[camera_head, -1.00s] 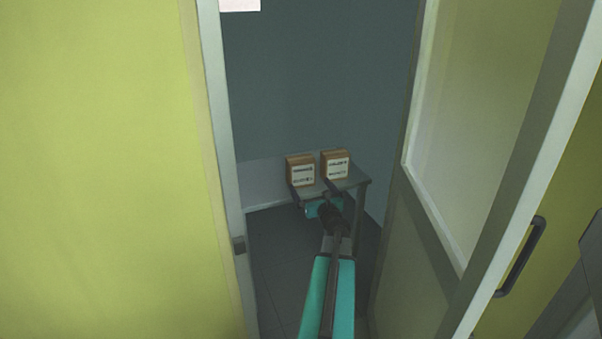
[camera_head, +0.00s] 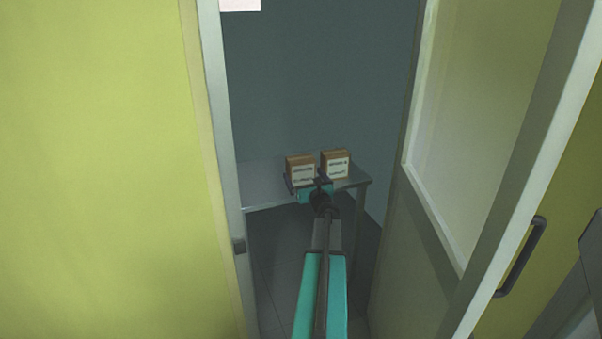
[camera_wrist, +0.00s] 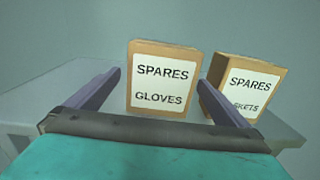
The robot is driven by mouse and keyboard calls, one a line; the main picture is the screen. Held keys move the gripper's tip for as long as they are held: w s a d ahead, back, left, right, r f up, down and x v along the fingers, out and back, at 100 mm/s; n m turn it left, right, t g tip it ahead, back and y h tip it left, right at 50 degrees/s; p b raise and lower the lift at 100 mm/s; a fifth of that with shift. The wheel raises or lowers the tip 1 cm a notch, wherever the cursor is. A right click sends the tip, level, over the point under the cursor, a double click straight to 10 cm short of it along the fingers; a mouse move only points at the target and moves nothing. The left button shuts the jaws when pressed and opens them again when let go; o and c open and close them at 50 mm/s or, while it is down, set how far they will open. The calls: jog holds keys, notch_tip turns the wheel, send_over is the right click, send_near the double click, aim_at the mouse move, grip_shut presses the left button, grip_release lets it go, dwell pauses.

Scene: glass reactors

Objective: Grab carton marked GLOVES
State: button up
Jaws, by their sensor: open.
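The carton marked SPARES GLOVES (camera_wrist: 162,78) is a brown box with a white label, standing upright on a grey table. In the head view it is the left carton (camera_head: 300,172). My gripper (camera_wrist: 165,100) is open, its two fingers spread to either side of the GLOVES carton in the wrist view, with the carton ahead between them. In the head view my gripper (camera_head: 308,182) is in front of this carton's lower part. I cannot tell whether the fingers reach alongside it. I see no contact.
A second carton (camera_wrist: 248,88), labelled SPARES and partly readable "SKETS", stands just right, behind my right finger. The grey table (camera_head: 262,182) stands past a doorway. A pale door frame (camera_head: 222,150) is left, and an open glazed door (camera_head: 480,130) with a dark handle (camera_head: 520,258) is right.

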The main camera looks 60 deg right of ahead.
aim_at(303, 172)
jog(key=shift+w+d, duration=0.1)
dwell(0.3)
jog(key=shift+x, duration=2.5)
jog(key=shift+d+r, duration=0.1)
jog(key=shift+r, duration=0.1)
jog(key=shift+c, duration=0.4)
jog(key=c, duration=1)
jog(key=shift+r, duration=0.15)
jog(key=shift+c, duration=0.2)
